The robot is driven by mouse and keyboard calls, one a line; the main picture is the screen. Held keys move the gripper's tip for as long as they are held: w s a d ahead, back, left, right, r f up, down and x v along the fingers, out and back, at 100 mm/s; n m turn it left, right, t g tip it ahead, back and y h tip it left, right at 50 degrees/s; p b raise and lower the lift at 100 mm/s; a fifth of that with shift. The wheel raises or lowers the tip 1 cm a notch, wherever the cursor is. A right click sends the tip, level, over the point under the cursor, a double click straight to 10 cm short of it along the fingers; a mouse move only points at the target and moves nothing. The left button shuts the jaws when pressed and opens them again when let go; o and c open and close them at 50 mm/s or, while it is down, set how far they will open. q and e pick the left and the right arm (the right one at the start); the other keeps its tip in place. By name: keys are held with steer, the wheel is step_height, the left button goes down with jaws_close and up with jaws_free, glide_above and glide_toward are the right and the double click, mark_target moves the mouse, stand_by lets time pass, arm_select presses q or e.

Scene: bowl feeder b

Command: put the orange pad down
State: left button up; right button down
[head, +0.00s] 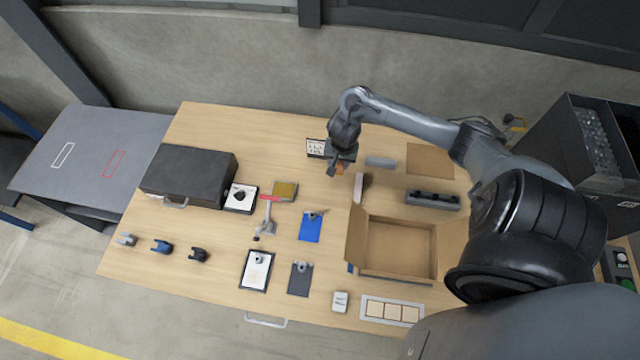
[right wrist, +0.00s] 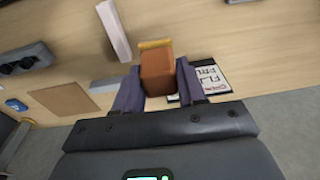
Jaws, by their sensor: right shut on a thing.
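The orange pad (right wrist: 157,72) is a small block with a yellowish strip along its far edge in the right wrist view. My right gripper (right wrist: 156,88) is shut on it, with one dark finger on each side. In the head view the right gripper (head: 338,168) is over the back middle of the table, and only a small orange bit of the pad (head: 341,168) shows below it. I cannot tell whether the pad touches the table. My left gripper is not in view.
A lettered card (head: 316,148) lies beside the right gripper. A grey block (head: 380,161), a pinkish block (head: 360,187) and an open cardboard box (head: 437,250) are nearby. A black case (head: 190,170) stands at the left. Clipboards, clamps and a tray (head: 392,312) fill the front.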

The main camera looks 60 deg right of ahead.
steer(key=s+f, duration=0.3)
steer(key=s, duration=0.2)
steer(key=w+f+b, duration=0.1)
steer(key=w+f, duration=0.1)
steer(key=w, duration=0.1)
steer(key=w+a+f+b, duration=0.1)
steer(key=w+f, duration=0.1)
steer(key=w, duration=0.2)
steer(key=w+f+b, duration=0.1)
steer(key=w+f, duration=0.1)
steer(key=w, duration=0.1)
steer(key=shift+w+a+f, duration=0.2)
steer(key=shift+w+f, duration=0.15)
steer(key=shift+f+b, duration=0.7)
steer(key=shift+f, duration=1.25)
steer(key=shift+f, duration=0.15)
steer(key=c, duration=0.6)
jaws_free()
steer(key=shift+c, duration=0.2)
